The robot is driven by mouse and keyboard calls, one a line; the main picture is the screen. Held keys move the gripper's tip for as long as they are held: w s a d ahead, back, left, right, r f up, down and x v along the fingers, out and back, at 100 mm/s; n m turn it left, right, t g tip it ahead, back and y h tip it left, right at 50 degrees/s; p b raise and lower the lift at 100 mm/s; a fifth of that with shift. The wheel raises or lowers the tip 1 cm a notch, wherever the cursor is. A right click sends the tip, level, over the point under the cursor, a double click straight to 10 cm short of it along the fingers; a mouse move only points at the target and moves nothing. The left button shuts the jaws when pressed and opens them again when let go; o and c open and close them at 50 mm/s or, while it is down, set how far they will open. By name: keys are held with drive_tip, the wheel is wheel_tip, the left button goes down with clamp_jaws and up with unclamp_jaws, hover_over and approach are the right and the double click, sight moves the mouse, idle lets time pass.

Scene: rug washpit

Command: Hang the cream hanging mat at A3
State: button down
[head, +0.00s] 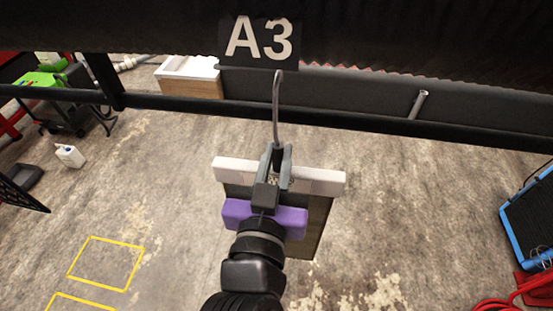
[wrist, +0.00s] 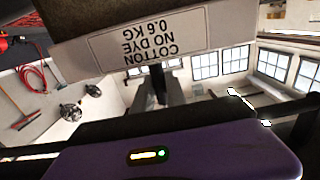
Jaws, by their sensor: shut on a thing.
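My gripper (head: 276,157) is shut around the middle of the hanging mat's assembly, in front of its pale top bar (head: 330,182). The mat's cloth (head: 318,222) shows below the bar, looking dark brown in the shade and partly hidden by my purple gripper body. A thin grey hook (head: 276,105) rises from between the fingers to the lower edge of the A3 sign (head: 258,41). I cannot tell whether its top rests on a rail. In the wrist view, the bar (wrist: 75,60) carries an upside-down label (wrist: 150,38) reading cotton, no dye, 0.6 kg.
A dark rail (head: 370,121) crosses behind the hook, with a short grey tube (head: 418,104) on it at the right. A white-topped box (head: 190,78) and a green-topped cart (head: 50,92) stand behind. Yellow squares (head: 105,264) mark open floor at the left.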

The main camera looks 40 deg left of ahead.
sight(277, 178)
idle(0.4)
drive_tip(key=shift+f+b, duration=2)
drive_tip(key=shift+f, duration=0.05)
drive_tip(key=c, duration=1.3)
unclamp_jaws()
